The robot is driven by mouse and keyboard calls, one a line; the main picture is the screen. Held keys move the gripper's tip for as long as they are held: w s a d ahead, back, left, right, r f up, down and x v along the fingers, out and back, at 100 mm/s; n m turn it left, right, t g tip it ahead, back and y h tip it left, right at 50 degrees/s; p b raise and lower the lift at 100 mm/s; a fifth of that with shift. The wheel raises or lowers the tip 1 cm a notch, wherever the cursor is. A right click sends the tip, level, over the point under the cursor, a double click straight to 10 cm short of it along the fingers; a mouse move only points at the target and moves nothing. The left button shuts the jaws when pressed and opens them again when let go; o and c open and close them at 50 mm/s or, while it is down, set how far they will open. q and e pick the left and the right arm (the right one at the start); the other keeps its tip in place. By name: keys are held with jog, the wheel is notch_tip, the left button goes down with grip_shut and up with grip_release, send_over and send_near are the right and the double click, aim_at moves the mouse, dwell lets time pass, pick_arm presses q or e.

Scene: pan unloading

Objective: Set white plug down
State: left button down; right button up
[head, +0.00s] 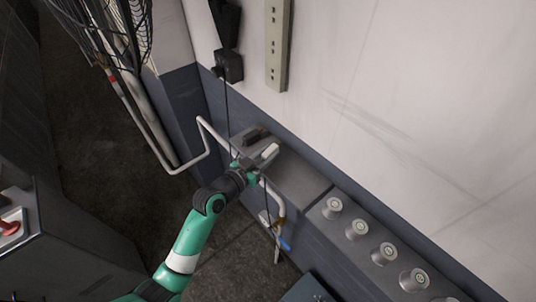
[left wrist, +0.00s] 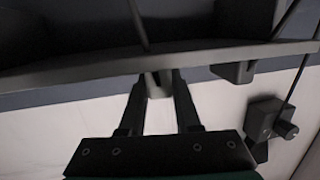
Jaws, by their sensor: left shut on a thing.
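The white plug (head: 270,151) is a small pale block at the grey ledge (head: 300,178) beside the wall. My left gripper (head: 258,164) is at its near side and is shut on it. In the left wrist view the fingertips (left wrist: 156,80) close around the plug's pale end (left wrist: 156,90). I cannot tell whether the plug touches the ledge or is held just above it. A dark plug (head: 255,134) sits on the ledge just behind and left of it. It also shows in the left wrist view (left wrist: 232,72). My right gripper is not in view.
A power strip (head: 277,45) and a black adapter (head: 229,66) with a hanging cord are on the white wall. A pale bent rail (head: 207,136) runs close left of the gripper. Several round knobs (head: 357,229) line the counter at the right.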

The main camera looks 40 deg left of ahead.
pick_arm(q)
jog(key=shift+f, duration=0.1)
jog(key=c, duration=1.1)
grip_release()
jog(key=shift+f, duration=0.1)
jog(key=o, duration=0.5)
jog(key=shift+r, duration=0.3)
jog(key=s+d+r+p, duration=0.1)
jog(key=s, duration=1.1)
jog(key=shift+r, duration=0.35)
jog(key=shift+w+d, duration=0.1)
